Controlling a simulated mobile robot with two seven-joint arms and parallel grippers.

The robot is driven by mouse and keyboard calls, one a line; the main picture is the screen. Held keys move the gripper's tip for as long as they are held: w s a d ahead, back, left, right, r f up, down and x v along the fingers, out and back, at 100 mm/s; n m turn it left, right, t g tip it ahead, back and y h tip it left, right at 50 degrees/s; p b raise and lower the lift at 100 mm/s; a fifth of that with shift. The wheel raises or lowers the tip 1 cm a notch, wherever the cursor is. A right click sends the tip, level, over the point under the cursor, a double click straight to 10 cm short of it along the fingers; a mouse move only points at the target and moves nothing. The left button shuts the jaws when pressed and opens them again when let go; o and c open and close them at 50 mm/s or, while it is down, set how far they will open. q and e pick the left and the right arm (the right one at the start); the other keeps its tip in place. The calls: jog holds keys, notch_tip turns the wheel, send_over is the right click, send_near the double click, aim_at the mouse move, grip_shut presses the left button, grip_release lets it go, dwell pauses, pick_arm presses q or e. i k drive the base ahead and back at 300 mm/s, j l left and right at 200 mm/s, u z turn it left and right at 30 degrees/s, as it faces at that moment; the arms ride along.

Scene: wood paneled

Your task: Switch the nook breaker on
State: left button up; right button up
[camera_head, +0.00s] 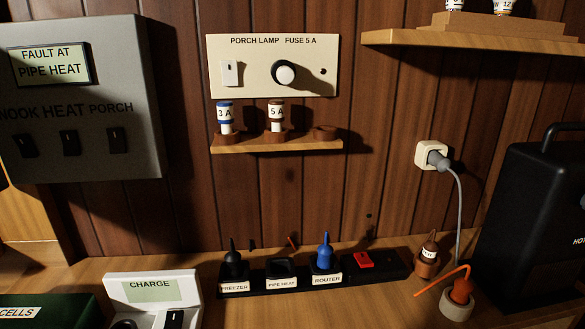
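The grey breaker panel (145,90) is on the wall at the left. Its display (50,65) reads "FAULT AT PIPE HEAT". Below the labels NOOK, HEAT and PORCH are three black breakers. The nook breaker (25,145) is the leftmost, beside the heat breaker (70,142) and the porch breaker (117,139). They are dark, and I cannot tell which way each is set. Neither of my grippers is in view, and nothing touches the panel.
A power strip (395,264) on the bench carries a black plug (233,262), a blue plug (325,254) and a red switch (363,260). A charger (185,281) stands below the panel. A small fuse shelf (290,146) is to its right. A black heater-like box (535,215) stands at right.

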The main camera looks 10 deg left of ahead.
aim_at(27, 146)
jog(key=u, duration=1.45)
